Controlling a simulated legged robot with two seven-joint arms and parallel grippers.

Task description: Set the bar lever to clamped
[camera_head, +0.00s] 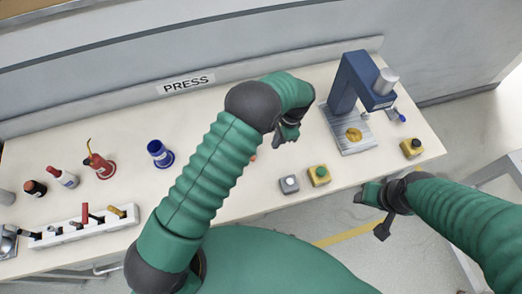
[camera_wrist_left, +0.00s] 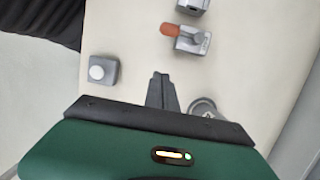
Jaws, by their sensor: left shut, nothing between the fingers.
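A small lever with an orange grip (camera_wrist_left: 170,29) on a grey block (camera_wrist_left: 193,44) shows in the left wrist view, above and slightly right of my left fingertips. Its grip points left; its label is too small to read. In the head view only a bit of orange (camera_head: 253,157) shows beside my left arm, and the rest is hidden. My left gripper (camera_head: 289,131) is above the table, and its fingers (camera_wrist_left: 162,76) are shut and empty, apart from the lever. My right gripper (camera_head: 378,212) is by the table's front edge; its finger opening is unclear.
A blue press (camera_head: 354,85) stands at the back right. A grey button box (camera_head: 289,184) and yellow button boxes (camera_head: 319,175) (camera_head: 411,147) sit near the front. A round grey part (camera_wrist_left: 204,107) lies right of my left fingers. Bottles and a white rack (camera_head: 85,229) are left.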

